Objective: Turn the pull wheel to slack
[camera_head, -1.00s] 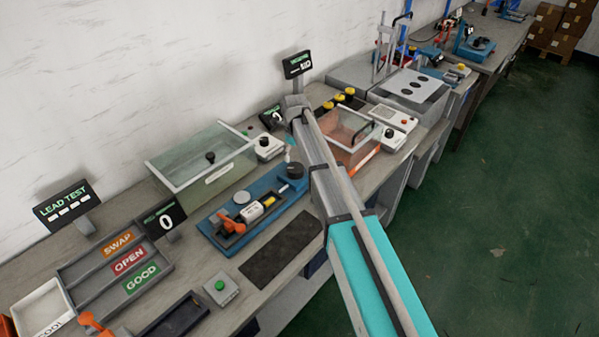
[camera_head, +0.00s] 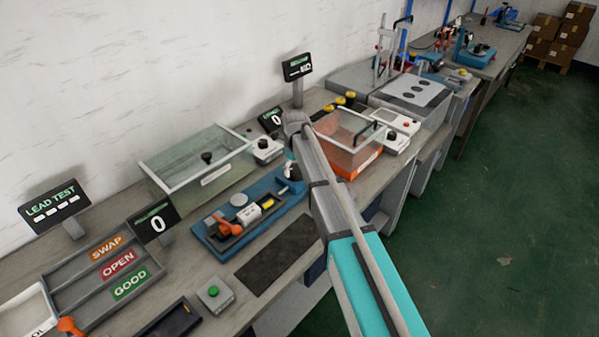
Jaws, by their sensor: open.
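The blue pull fixture (camera_head: 262,217) lies on the bench, with an orange-handled clamp (camera_head: 222,224) and a white block with a yellow piece (camera_head: 252,214) on it. The dark pull wheel at the right end of this fixture is hidden now behind my arm and gripper. My gripper (camera_head: 291,172) points down over that end, small and mostly covered by my arm. It is open, and I cannot tell whether its fingers are around the wheel or touching it. A counter display (camera_head: 152,222) left of the fixture reads 0.
A clear-lidded bin (camera_head: 200,165) stands behind the fixture and an orange clear box (camera_head: 350,143) to the right. A dark mat (camera_head: 275,258) lies in front. The SWAP, OPEN and GOOD tray (camera_head: 105,268) and a green button (camera_head: 213,291) are at lower left.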

